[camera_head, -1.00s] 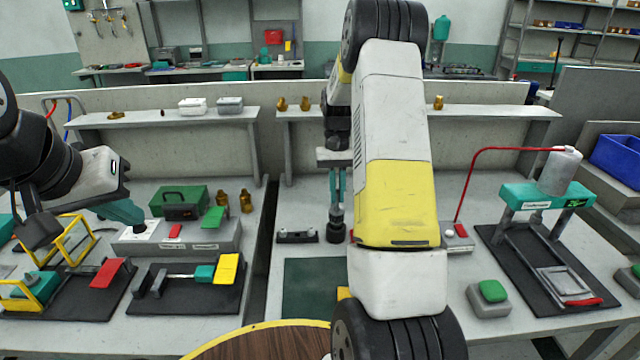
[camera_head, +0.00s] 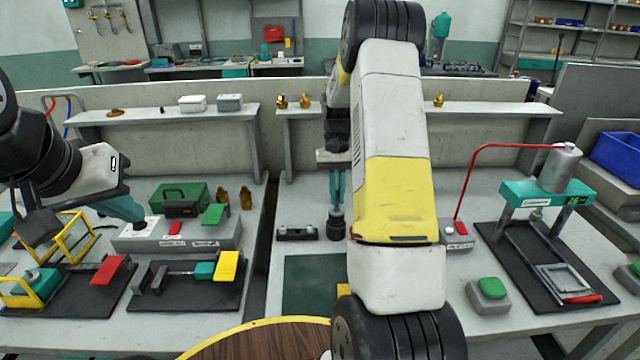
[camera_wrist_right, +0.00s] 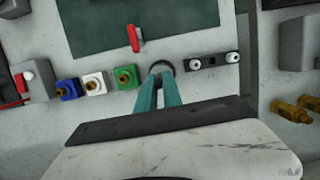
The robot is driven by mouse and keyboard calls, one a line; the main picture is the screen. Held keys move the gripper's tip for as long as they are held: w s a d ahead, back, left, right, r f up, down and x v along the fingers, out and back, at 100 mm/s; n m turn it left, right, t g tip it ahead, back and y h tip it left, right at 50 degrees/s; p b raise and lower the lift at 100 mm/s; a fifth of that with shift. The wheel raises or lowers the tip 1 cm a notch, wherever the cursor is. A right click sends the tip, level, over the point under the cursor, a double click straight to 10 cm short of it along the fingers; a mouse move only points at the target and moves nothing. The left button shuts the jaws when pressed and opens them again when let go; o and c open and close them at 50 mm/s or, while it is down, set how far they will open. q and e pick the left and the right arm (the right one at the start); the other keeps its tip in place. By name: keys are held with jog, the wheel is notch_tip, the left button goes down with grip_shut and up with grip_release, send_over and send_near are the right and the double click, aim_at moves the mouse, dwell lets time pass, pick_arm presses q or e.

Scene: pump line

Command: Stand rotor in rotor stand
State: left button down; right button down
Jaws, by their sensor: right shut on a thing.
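My right gripper (camera_head: 337,190) points down over the right-hand table, with its teal fingers close together. They are shut on a dark part, which I take to be the rotor (camera_head: 336,226), upright and low over the table. In the right wrist view the fingers (camera_wrist_right: 158,90) end at a dark round shape (camera_wrist_right: 163,66). I cannot tell where the rotor ends and a stand might begin, or whether they touch. My left gripper (camera_head: 128,210) is over the grey box on the left table; its finger gap is not clear.
A black bar with two light studs (camera_head: 297,234) lies left of the right gripper. A dark green mat (camera_head: 308,280) is in front. Blue (camera_wrist_right: 67,90), white (camera_wrist_right: 95,83) and green (camera_wrist_right: 125,76) blocks stand nearby. A teal press frame (camera_head: 545,194) is at right.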

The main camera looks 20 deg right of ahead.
jog(key=shift+f, duration=0.4)
dwell(0.3)
jog(key=c, duration=1.4)
grip_release()
jog(key=shift+o, duration=0.4)
jog(key=shift+o, duration=1.1)
jog(key=shift+r, duration=0.1)
jog(key=shift+r, duration=3.4)
jog(key=shift+r, duration=0.1)
